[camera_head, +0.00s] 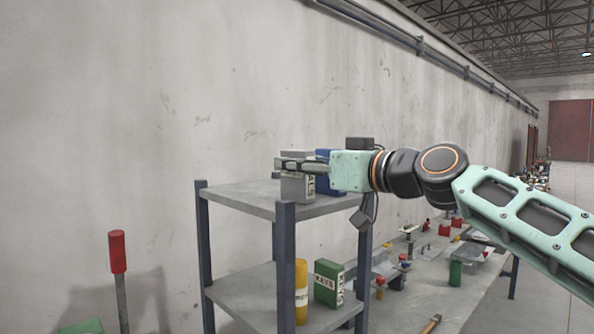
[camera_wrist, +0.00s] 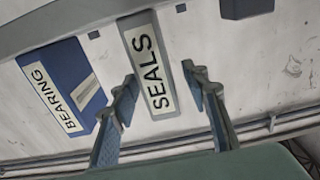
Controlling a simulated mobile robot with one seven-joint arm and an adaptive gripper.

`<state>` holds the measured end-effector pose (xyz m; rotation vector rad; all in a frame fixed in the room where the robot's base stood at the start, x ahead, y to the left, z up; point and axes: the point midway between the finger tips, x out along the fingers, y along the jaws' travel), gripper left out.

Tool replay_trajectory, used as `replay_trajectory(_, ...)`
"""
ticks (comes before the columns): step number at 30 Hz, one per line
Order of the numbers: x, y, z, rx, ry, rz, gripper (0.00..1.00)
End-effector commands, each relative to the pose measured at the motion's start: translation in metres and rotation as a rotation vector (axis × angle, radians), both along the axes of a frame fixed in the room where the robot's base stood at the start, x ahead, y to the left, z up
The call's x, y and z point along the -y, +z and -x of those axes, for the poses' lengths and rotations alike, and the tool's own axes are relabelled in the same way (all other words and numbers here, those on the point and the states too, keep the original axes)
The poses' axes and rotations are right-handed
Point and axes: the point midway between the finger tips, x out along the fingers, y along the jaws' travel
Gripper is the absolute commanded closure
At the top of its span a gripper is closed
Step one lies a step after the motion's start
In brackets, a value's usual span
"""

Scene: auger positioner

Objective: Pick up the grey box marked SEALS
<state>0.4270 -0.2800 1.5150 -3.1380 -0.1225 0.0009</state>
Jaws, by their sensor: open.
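The grey box marked SEALS (camera_wrist: 152,70) stands on the upper shelf, its white label facing the wrist camera. In the head view the grey box (camera_head: 297,188) is partly hidden behind my gripper. My gripper (camera_wrist: 163,87) is open, with one finger on each side of the box's near end in the wrist view. Small gaps seem to show between the fingers and the box; I cannot tell whether either touches. In the head view my gripper (camera_head: 285,164) is at the height of the box's upper part.
A blue BEARING box (camera_wrist: 62,85) stands close on the left in the wrist view. The grey shelf (camera_head: 245,197) has bare room at its left. A green KEYS box (camera_head: 328,283) and a yellow cylinder (camera_head: 301,290) stand on the lower shelf. A concrete wall (camera_head: 130,120) is behind.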

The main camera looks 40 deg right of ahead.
Motion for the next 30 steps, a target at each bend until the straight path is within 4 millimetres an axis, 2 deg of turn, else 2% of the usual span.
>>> replay_trajectory(3, -0.0011, 0.0002, -0.0066, 0.0, 0.0, 0.001, 0.58)
replay_trajectory(9, -0.0007, -0.0004, -0.0066, 0.0, 0.0, 0.001, 0.59)
replay_trajectory(20, -0.0007, -0.0004, -0.0063, 0.0, 0.0, 0.0, 0.99)
replay_trajectory(30, -0.0005, 0.0009, -0.006, 0.002, -0.001, 0.001, 1.0)
